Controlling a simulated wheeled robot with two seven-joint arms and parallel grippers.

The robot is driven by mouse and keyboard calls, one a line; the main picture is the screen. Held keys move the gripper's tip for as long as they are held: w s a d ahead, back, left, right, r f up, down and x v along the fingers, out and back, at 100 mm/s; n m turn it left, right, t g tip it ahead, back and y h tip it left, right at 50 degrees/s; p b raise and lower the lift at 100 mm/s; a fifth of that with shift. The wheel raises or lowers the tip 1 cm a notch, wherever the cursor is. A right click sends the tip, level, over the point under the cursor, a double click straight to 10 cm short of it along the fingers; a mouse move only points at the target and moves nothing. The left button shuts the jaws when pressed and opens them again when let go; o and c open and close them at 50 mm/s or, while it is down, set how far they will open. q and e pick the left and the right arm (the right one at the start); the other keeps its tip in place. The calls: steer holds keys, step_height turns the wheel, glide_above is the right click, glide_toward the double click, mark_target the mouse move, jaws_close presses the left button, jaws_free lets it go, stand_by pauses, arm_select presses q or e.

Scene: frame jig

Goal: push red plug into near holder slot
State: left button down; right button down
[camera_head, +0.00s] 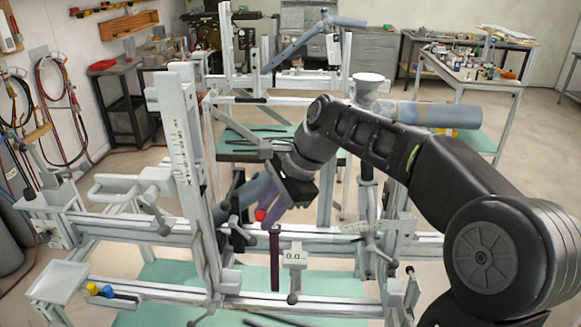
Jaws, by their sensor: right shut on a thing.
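The red plug (261,215) shows as a small red tip near the middle of the view, at the end of my right gripper (266,212). My right arm comes in from the right, and the gripper points down and to the left. It is shut on the red plug, and its fingers hide most of the plug. The plug is in the air at the height of the frame's front rail. A yellow plug (91,288) and a blue plug (106,291) sit at the lower left, beside a white tray. I cannot make out the near holder slot. My left gripper is not in view.
The pale metal frame jig (330,306) has rails and a tall post (178,140) left of the gripper. A dark upright strip (275,262) and a small gauge (294,258) stand just below the gripper. The white tray (55,283) is at the lower left.

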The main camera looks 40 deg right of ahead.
steer(key=a+f+n+g+b, duration=0.1)
steer(key=a+f+n+g, duration=0.1)
steer(key=f, duration=0.6)
steer(key=a+f+n+g+b, duration=0.1)
steer(key=a+f+n, duration=0.4)
steer(key=f, duration=0.3)
steer(key=a+f+n+g+y+b, duration=0.1)
steer(key=a+f+n+g+b, duration=0.1)
steer(key=f+n, duration=0.3)
step_height(320, 180, down, 3)
steer(key=shift+w+a+r+g, duration=0.1)
steer(key=shift+w+a+g, duration=0.15)
steer(key=shift+a, duration=0.65)
steer(key=shift+s, duration=0.1)
